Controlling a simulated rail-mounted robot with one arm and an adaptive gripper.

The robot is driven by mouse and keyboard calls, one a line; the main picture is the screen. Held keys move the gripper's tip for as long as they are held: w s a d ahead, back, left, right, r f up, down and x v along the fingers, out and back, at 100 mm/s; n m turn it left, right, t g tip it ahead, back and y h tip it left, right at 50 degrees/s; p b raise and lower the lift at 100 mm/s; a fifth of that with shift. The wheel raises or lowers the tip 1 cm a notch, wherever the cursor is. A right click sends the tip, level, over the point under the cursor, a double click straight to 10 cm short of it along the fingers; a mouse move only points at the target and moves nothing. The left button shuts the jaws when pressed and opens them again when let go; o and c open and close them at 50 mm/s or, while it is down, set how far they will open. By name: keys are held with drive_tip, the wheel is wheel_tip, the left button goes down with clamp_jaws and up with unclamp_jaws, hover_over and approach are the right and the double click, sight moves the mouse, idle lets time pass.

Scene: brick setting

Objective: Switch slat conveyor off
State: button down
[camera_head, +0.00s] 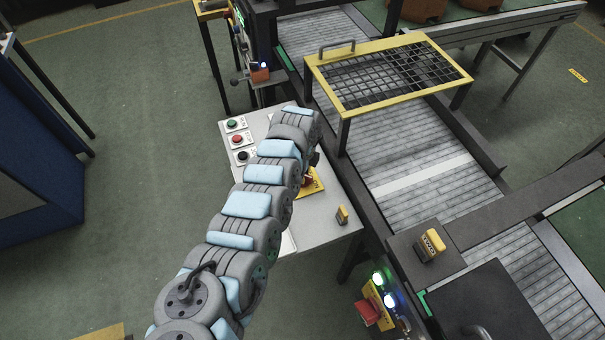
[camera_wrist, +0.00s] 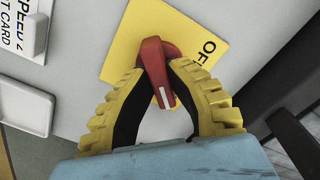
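The slat conveyor (camera_head: 400,140) runs diagonally across the right half of the head view, with grey slats and one pale slat. A red rotary switch (camera_wrist: 155,75) sits on a yellow plate (camera_wrist: 190,25) in the wrist view. The plate shows partly cut-off letters "OF". The switch handle points down in that view, its white mark at the lower end. My gripper (camera_wrist: 158,72) has its yellow-and-black fingers on both sides of the handle, tips apparently against it. In the head view, the yellow plate (camera_head: 312,184) shows partly beside my arm; the arm hides most of the fingers.
The light panel (camera_head: 325,232) carries green, red and black buttons (camera_head: 237,140) and a small yellow-topped device (camera_head: 342,214). A yellow-framed mesh guard (camera_head: 390,76) spans the conveyor. A lit control box (camera_head: 377,303) stands at the lower right. The floor left of the panel is clear.

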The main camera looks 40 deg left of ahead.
drive_tip(key=shift+n+p, duration=0.3)
drive_tip(key=shift+p, duration=0.15)
drive_tip(key=n+p, duration=0.2)
drive_tip(key=n, duration=0.1)
drive_tip(key=shift+r+p, duration=0.15)
drive_tip(key=shift+p, duration=0.15)
drive_tip(key=n, duration=0.1)
drive_tip(key=n+p, duration=0.1)
drive_tip(key=n, duration=0.2)
drive_tip(key=shift+f, duration=0.25)
drive_tip(key=n, duration=1)
drive_tip(key=shift+n, duration=0.3)
drive_tip(key=c, duration=1)
unclamp_jaws()
